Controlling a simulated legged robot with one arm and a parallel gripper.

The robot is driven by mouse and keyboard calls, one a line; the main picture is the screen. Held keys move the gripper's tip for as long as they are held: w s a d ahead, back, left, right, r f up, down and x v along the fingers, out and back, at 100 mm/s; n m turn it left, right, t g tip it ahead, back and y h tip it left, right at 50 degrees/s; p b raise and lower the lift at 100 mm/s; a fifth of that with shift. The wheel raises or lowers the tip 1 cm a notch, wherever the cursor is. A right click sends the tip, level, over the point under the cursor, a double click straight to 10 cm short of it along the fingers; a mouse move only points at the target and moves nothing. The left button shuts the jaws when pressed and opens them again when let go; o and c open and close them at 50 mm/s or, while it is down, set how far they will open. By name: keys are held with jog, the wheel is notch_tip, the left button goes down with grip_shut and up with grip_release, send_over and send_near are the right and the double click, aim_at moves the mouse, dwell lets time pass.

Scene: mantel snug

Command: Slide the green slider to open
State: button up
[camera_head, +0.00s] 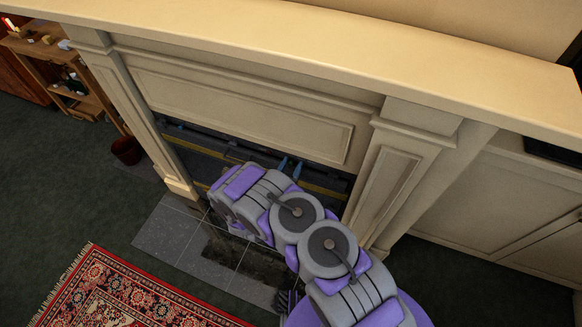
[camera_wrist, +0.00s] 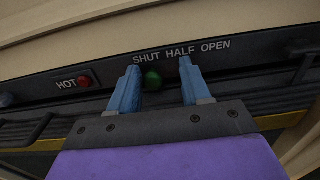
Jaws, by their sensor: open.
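The green slider (camera_wrist: 152,81) is a round green knob on a dark panel (camera_wrist: 235,69) in the wrist view. White words above it read SHUT, HALF and OPEN from left to right. The knob sits below the word SHUT. My gripper (camera_wrist: 158,72) is open, with one blue finger on each side of the knob. I cannot tell whether either finger touches it. In the head view my gripper (camera_head: 290,167) reaches into the fireplace opening under the mantel, and the green knob is hidden there.
A red knob (camera_wrist: 85,81) labelled HOT is left of the green one. The cream fireplace surround (camera_head: 240,85) and mantel shelf (camera_head: 330,45) stand above and around the opening. A patterned rug (camera_head: 130,295) and dark hearth tiles (camera_head: 165,235) lie in front. Shelves (camera_head: 70,75) stand at the left.

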aim_at(311, 165)
jog(key=shift+a+f, duration=0.15)
jog(key=shift+a, duration=0.75)
jog(key=c, duration=0.5)
jog(key=shift+d, duration=0.6)
grip_shut()
jog(key=shift+a, duration=0.3)
jog(key=shift+d, duration=0.1)
jog(key=s+d, duration=0.1)
jog(key=d, duration=0.3)
jog(key=s+d+p, duration=0.1)
jog(key=d, duration=0.2)
jog(key=shift+s, duration=0.3)
